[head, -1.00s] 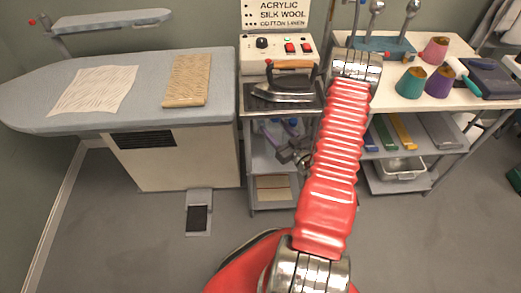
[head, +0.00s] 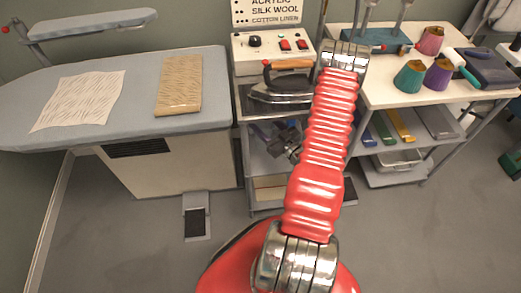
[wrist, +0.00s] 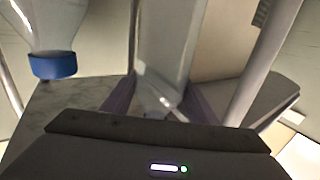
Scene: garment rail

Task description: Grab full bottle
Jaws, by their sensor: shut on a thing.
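In the wrist view a clear bottle (wrist: 165,45) stands between the jaws of my gripper (wrist: 162,100), which is shut on it. Its lower end in the picture narrows near the palm; how full it is I cannot tell. A second clear bottle (wrist: 48,20) with a blue cap (wrist: 53,66) is at the upper left, apart from the jaws. In the head view my gripper (head: 286,142) is at the shelf under the iron, partly behind my red arm. The held bottle cannot be made out clearly there.
The trolley's top holds an iron (head: 282,92) and a control box (head: 268,50) above the gripper. A trolley post (wrist: 265,60) runs close to the held bottle. An ironing board (head: 215,95) is left, a table with cones (head: 408,77) right.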

